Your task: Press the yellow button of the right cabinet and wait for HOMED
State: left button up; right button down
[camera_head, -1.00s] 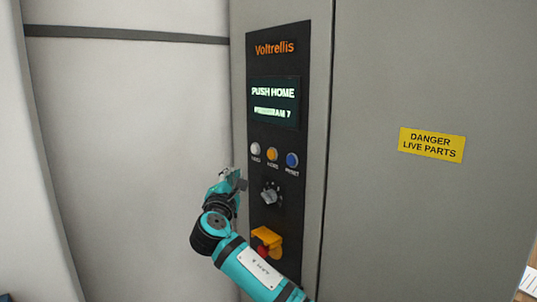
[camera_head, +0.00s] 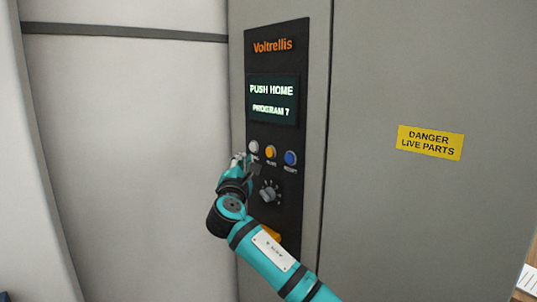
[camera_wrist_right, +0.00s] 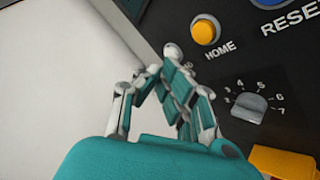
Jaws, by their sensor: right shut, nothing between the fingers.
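The yellow button (camera_head: 271,152) sits in the middle of a row of three on the dark cabinet panel (camera_head: 256,215). It also shows in the right wrist view (camera_wrist_right: 204,31), labelled HOME. The display (camera_head: 273,101) reads PUSH HOME, PROGRAM 7. My right gripper (camera_head: 249,165) is shut and empty, just below and left of the yellow button in the head view. In the right wrist view its fingers (camera_wrist_right: 172,60) end to the left of the yellow button, apart from it in the picture. The depth gap to the panel is unclear. My left gripper is not in view.
A white button (camera_head: 253,147) and a blue button (camera_head: 290,158) flank the yellow one. A rotary knob (camera_head: 270,191) is below. A yellow guard (camera_wrist_right: 282,163) is lower still, partly hidden by my arm. A danger sign (camera_head: 430,143) is on the right door.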

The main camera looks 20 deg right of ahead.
jog(key=shift+w+d, duration=0.25)
jog(key=shift+d, duration=0.45)
jog(key=shift+w+d, duration=0.25)
jog(key=shift+d, duration=0.4)
jog(key=shift+w+d, duration=0.25)
jog(key=shift+d, duration=0.45)
jog(key=shift+w+d, duration=0.1)
jog(key=shift+d, duration=0.3)
jog(key=shift+w+d, duration=0.15)
jog(key=shift+d, duration=0.25)
dwell(0.6)
jog(key=shift+a, duration=0.15)
jog(key=shift+s+a, duration=0.3)
jog(key=shift+a, duration=0.3)
jog(key=shift+a, duration=0.1)
jog(key=a, duration=0.1)
jog(key=s+a, duration=0.1)
jog(key=a, duration=0.2)
jog(key=shift+s+a+p, duration=0.25)
jog(key=shift+s+p, duration=0.1)
